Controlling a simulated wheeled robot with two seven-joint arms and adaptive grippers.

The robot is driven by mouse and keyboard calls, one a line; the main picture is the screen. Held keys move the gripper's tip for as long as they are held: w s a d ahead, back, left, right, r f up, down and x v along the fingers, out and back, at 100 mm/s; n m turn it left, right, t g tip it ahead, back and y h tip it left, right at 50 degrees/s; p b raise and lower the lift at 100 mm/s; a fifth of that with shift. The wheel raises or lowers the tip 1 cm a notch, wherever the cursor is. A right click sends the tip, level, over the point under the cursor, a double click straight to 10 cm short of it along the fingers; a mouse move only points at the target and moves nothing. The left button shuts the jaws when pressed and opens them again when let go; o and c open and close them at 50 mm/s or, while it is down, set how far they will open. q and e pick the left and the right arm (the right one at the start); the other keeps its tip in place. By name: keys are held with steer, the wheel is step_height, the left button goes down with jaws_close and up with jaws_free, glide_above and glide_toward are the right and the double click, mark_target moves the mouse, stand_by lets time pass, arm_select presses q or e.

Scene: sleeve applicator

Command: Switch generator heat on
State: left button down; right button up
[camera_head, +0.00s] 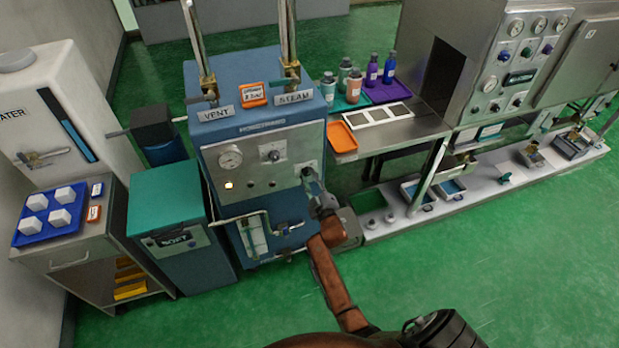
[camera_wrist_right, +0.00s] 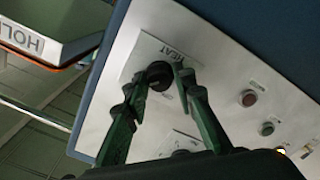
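The generator (camera_head: 262,135) is a blue cabinet with a silver front panel (camera_head: 250,202). The round black heat knob (camera_wrist_right: 158,75) sits on a white plate marked HEAT in the right wrist view. My right gripper (camera_wrist_right: 162,78) has one fingertip on each side of this knob; I cannot tell whether both touch it. In the head view my right gripper (camera_head: 312,186) reaches the right end of the panel and covers the knob area. The knob's setting is not readable. My left gripper is not in view.
The panel also has a gauge (camera_head: 231,158), a second knob (camera_head: 272,154), a red button (camera_wrist_right: 249,98), a green button (camera_wrist_right: 267,129) and a glowing lamp (camera_head: 228,185). An orange tray (camera_head: 341,137) stands right of the generator. A teal-lidded bin (camera_head: 165,197) stands left.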

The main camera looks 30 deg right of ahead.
steer(key=o, duration=0.4)
steer(key=shift+c, duration=0.2)
steer(key=v, duration=1.2)
